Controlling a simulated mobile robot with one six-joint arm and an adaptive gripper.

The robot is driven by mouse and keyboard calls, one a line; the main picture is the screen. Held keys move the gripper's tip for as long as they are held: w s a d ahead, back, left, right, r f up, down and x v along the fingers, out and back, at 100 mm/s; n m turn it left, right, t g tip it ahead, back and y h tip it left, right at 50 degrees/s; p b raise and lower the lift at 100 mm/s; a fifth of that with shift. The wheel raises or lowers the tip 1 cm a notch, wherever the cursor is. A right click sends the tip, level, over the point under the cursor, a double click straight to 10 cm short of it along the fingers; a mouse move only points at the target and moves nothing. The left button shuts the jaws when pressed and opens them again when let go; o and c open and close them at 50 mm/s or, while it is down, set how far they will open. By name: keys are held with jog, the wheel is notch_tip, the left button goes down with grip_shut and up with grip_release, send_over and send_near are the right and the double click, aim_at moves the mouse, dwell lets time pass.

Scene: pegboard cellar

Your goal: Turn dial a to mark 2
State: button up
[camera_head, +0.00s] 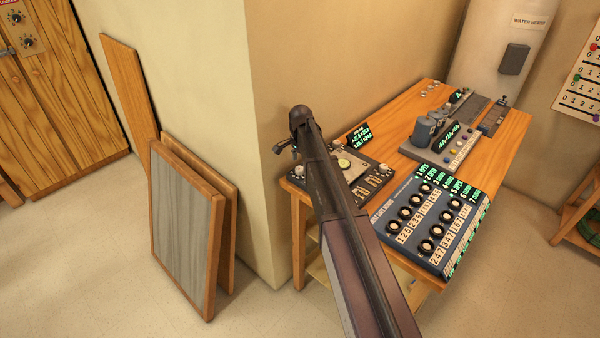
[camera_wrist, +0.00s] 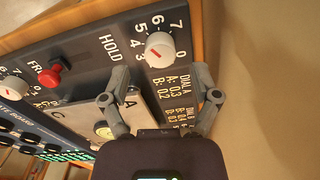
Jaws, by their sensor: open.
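A white round dial (camera_wrist: 160,50) with a red pointer line sits on a dark panel in the wrist view. White numbers, among them 5, 6, 7 and 0, ring it. Its red line lies toward the left of the knob; the exact number is hard to tell. A second white dial (camera_wrist: 14,88) with a red line is at the left edge. Printed text beside the first dial reads "DIAL A" and "DIAL B". My gripper (camera_wrist: 160,84) is open and empty, its fingertips apart, just below the first dial in the picture. In the head view my gripper (camera_head: 286,146) is left of the panel (camera_head: 376,204).
A red button (camera_wrist: 50,76) is on the same panel, left of the gripper. In the head view, a blue board with several black knobs (camera_head: 452,187) is close right of my arm. A wall corner (camera_head: 262,150) stands close left; framed boards (camera_head: 183,235) lean there.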

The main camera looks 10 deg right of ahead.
aim_at(300, 170)
jog(key=shift+f+b, duration=1.1)
jog(key=shift+f, duration=0.3)
grip_shut()
